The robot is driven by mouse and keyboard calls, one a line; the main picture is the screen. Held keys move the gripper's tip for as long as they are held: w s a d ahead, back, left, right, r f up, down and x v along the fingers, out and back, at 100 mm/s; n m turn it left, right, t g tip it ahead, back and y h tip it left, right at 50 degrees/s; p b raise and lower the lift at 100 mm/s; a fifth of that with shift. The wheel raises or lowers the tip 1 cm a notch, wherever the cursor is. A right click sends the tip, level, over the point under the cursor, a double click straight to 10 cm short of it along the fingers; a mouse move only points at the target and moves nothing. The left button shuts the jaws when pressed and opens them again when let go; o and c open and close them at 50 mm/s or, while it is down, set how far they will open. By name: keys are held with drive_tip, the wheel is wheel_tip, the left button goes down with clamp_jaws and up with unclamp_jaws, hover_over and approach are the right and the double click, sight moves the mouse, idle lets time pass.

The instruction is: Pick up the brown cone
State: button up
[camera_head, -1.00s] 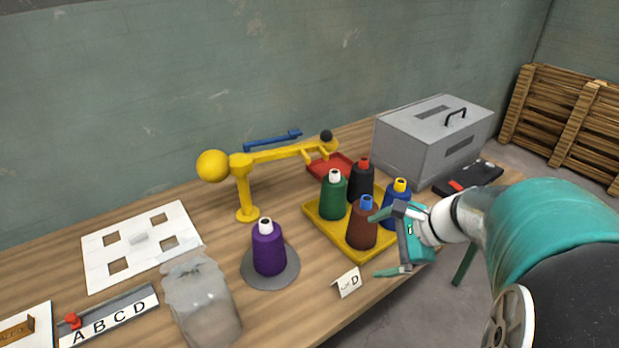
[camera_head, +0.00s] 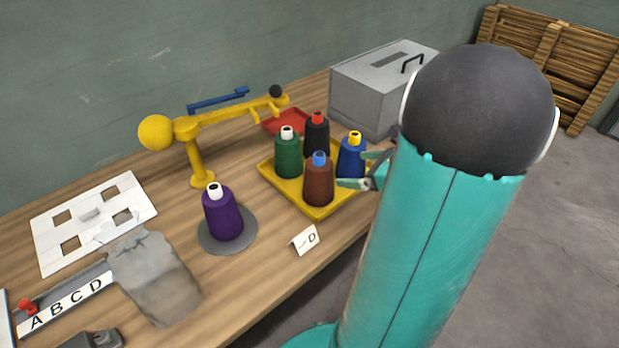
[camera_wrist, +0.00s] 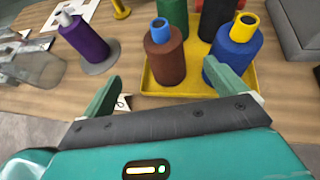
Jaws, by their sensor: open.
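The brown cone (camera_head: 319,183) with a blue tip stands upright at the near corner of the yellow tray (camera_head: 318,213). It also shows in the wrist view (camera_wrist: 165,62), ahead of my gripper and between the lines of its two fingers. My gripper (camera_head: 362,170) is open, just right of the brown cone in the head view and partly hidden behind my arm. In the wrist view my gripper (camera_wrist: 170,85) has its fingers spread, with nothing held between them. The blue cone (camera_head: 352,156) with a yellow tip stands close beside the brown cone, near the right finger.
A green cone (camera_head: 287,155) and a black cone (camera_head: 317,135) share the tray. A purple cone (camera_head: 222,212) stands on a grey disc to the left. A card marked D (camera_head: 305,240) stands in front. A yellow balance (camera_head: 195,150) and a grey box (camera_head: 380,90) are behind.

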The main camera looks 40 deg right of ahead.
sight(325, 166)
drive_tip(key=x, duration=0.7)
drive_tip(key=shift+w+d+f, duration=0.1)
drive_tip(key=shift+w+f, duration=0.15)
drive_tip(key=shift+w, duration=0.1)
drive_tip(key=shift+r+x, duration=0.2)
drive_tip(key=shift+x, duration=2.8)
drive_tip(key=shift+w+d, duration=0.1)
drive_tip(key=shift+w, duration=0.05)
drive_tip(key=c, duration=1.9)
drive_tip(key=shift+r, duration=0.1)
